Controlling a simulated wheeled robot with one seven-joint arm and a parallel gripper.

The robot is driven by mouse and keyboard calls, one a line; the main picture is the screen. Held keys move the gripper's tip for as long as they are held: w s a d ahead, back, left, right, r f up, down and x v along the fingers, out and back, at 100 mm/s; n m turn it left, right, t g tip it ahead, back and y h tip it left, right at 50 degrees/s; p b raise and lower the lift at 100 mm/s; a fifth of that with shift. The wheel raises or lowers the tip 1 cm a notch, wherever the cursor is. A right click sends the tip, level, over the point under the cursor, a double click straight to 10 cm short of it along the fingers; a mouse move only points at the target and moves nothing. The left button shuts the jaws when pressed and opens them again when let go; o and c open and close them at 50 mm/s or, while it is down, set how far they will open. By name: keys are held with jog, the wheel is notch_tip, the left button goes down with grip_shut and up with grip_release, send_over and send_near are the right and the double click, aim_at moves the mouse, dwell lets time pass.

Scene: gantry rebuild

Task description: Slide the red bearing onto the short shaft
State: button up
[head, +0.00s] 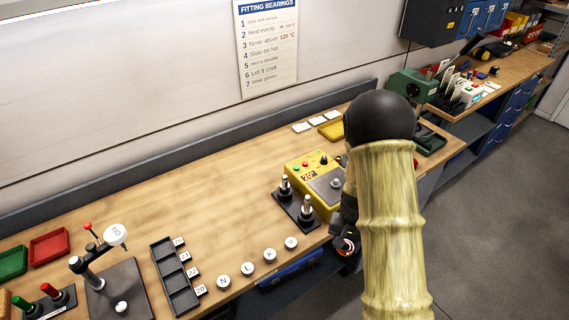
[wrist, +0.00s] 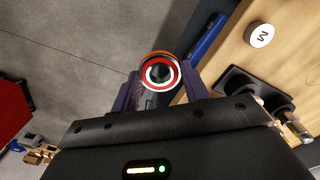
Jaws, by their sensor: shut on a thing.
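My gripper (wrist: 161,80) is shut on the red bearing (wrist: 174,76), a ring with a red face, a white inner band and a dark centre. The bearing sits between the two purple fingers in the wrist view, over the grey floor just off the bench's front edge. In the head view, my arm hides most of the gripper, and a small reddish ring (head: 346,247) shows at its lower end. Two upright metal shafts, one at the back left (head: 285,184) and one at the front right (head: 307,204), stand on a dark base (head: 290,211). I cannot tell which is shorter. Both look bare.
A yellow heater box (head: 305,166) stands close behind the shafts. Several lettered white discs (head: 270,255) line the bench's front edge. A black compartment tray (head: 168,262) and a press (head: 122,290) are at left. The middle of the wooden bench (head: 215,210) is clear.

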notch_tip(320, 180, down, 10)
jog(key=w+n+b, duration=0.2)
jog(key=n, duration=0.1)
jog(key=shift+a, duration=0.35)
